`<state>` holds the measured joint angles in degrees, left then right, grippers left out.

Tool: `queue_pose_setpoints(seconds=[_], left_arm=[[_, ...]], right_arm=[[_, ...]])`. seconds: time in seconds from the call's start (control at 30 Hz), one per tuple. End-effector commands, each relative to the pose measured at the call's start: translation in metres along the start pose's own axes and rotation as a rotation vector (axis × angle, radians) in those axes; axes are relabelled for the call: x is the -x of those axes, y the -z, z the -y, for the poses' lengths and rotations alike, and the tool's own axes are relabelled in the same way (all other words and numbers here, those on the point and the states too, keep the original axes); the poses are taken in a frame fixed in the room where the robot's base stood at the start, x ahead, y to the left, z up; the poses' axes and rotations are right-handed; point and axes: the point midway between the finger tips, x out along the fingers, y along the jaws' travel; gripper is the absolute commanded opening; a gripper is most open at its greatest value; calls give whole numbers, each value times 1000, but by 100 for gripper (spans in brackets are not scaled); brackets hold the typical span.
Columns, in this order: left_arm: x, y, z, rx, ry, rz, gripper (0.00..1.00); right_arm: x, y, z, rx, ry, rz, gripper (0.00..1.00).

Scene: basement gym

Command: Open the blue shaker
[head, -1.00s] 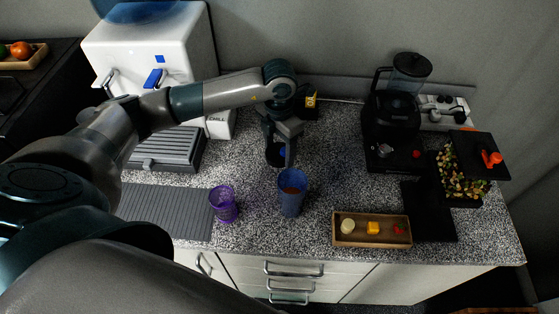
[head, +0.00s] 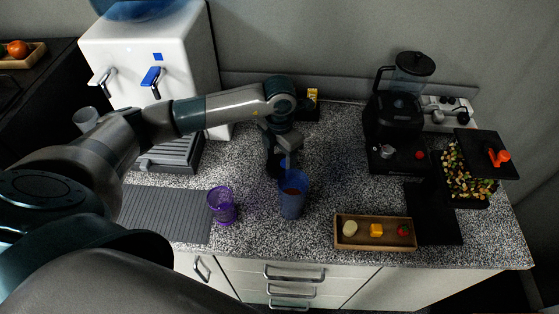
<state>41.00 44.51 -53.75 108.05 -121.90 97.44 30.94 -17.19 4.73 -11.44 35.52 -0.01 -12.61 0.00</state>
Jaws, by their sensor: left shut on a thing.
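The blue shaker (head: 293,196) stands upright on the speckled counter. Its top is open, and something reddish brown shows inside. My left gripper (head: 283,163) is just behind the shaker's rim. It is shut on a dark, round thing with a blue patch, which looks like the shaker's lid (head: 274,165); the fingers partly hide it. I cannot tell whether this lid touches the counter. My right gripper is not in view.
A purple cup (head: 222,206) stands left of the shaker, by a grey ribbed mat (head: 160,213). A wooden tray (head: 375,245) with small food pieces lies to the right. A black blender (head: 392,130) stands behind it. The counter between shaker and blender is clear.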

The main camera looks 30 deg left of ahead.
Motion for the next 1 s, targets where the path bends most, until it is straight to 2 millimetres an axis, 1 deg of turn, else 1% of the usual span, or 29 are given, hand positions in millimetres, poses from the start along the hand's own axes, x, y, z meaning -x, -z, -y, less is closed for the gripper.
queue_pose_setpoints(seconds=[0.1,0.13,0.17,0.2,0.53,0.67,0.77,0.87,1.0], left_arm=[[-4,0,0,0,0,0,32],[-4,0,0,0,0,0,62],[-3,0,0,0,0,0,69],[-3,0,0,0,0,0,78],[-2,0,0,0,0,-1,78],[1,0,0,0,0,0,78],[10,0,0,0,-1,0,78],[24,0,-1,0,-1,1,78],[48,0,0,-1,-1,2,78]], right_arm=[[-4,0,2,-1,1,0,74],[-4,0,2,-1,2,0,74],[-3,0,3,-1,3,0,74],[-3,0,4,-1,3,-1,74],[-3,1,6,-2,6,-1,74],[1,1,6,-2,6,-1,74],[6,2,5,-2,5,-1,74],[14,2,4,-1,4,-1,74],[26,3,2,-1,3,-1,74]])
